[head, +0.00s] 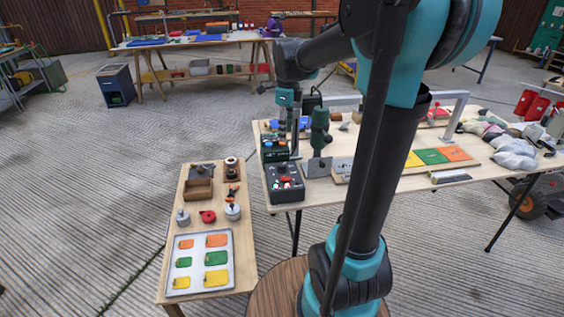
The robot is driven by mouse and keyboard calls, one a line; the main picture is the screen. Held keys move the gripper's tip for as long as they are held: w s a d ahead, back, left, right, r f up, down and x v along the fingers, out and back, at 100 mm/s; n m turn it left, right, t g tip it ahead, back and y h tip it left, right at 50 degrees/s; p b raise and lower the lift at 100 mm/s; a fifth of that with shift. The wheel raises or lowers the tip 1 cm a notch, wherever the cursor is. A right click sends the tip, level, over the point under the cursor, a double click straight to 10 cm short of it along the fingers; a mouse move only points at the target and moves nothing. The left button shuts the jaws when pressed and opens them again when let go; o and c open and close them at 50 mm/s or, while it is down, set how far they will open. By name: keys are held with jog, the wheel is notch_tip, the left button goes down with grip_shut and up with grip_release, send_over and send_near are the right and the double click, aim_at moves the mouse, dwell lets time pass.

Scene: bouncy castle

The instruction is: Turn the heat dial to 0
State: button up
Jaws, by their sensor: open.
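My gripper (288,134) points down near the left end of the long wooden table. It is open, its two dark fingers apart, with nothing visible between them. Its tips are above or in front of a dark green-edged box (273,152); I cannot tell whether they touch it. A dark control box (286,193) with red, white and other small knobs or buttons stands nearer to me, in front of that box. No heat dial or its markings can be made out: the parts are too small, and my gripper partly covers the rear box.
A green tool (320,130) stands upright just right of my gripper. Coloured panels (432,156) and grey bags (513,153) lie farther right. A low bench (244,262) at left holds a tray (228,238) of coloured plates. My arm hides the table's middle.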

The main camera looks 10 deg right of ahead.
notch_tip(320, 180, up, 2)
jog(key=w+m, duration=0.2)
jog(key=m, duration=0.1)
send_near(282, 165)
jog(key=shift+m+g, duration=0.3)
jog(key=shift+m, duration=0.1)
jog(key=f, duration=0.8)
jog(key=shift+w+d+f, duration=0.1)
jog(key=shift+w+f, duration=0.2)
jog(key=shift+w, duration=0.05)
grip_shut()
